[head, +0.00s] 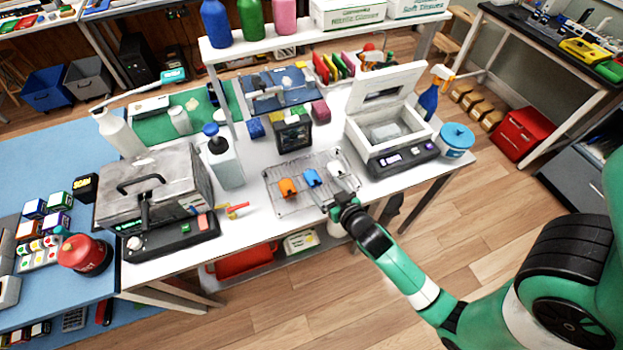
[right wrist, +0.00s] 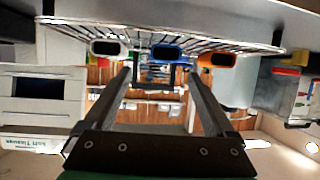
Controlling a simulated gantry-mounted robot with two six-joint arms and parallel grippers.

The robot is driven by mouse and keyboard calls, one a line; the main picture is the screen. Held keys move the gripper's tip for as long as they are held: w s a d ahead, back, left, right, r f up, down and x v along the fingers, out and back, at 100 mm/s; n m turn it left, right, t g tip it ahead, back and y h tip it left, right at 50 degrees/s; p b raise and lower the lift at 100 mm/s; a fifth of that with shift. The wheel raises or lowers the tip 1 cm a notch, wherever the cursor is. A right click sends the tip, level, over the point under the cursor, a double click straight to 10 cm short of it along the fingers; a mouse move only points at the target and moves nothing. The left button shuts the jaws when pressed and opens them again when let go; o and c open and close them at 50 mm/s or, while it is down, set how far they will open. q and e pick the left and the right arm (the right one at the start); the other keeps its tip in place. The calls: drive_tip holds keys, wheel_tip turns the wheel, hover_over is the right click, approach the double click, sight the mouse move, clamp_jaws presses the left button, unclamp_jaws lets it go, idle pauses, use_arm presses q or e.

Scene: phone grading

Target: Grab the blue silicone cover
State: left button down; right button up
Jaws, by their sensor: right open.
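The blue silicone cover (head: 312,177) is on a wire rack (head: 277,206) on the white table, between an orange cover (head: 288,188) and a white cover (head: 336,168). In the right wrist view, the blue cover (right wrist: 167,52) shows ahead of the fingertips, roughly between them, with the white cover (right wrist: 107,48) to its left and the orange cover (right wrist: 216,60) to its right. My right gripper (head: 342,203) is at the rack's front edge, apart from the blue cover. Its jaws (right wrist: 160,76) are open and empty. My left gripper is out of view.
An open white-lidded box device (head: 385,128) stands right of the rack. A small black device (head: 293,133) is behind it. A pump bottle (head: 224,163) and a metal case machine (head: 155,190) stand left. The table's front strip beside the rack is fairly clear.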

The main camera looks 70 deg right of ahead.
sight(312, 175)
drive_tip(key=x, duration=0.2)
drive_tip(key=shift+w+d, duration=0.1)
drive_tip(key=shift+w, duration=0.15)
drive_tip(key=b+x, duration=0.2)
drive_tip(key=x, duration=0.2)
drive_tip(key=shift+w+f, duration=0.15)
drive_tip(key=shift+w, duration=0.15)
drive_tip(key=shift+w+d+f, duration=0.1)
drive_tip(key=shift+w+d, duration=0.05)
drive_tip(key=shift+w, duration=0.15)
drive_tip(key=c, duration=1.4)
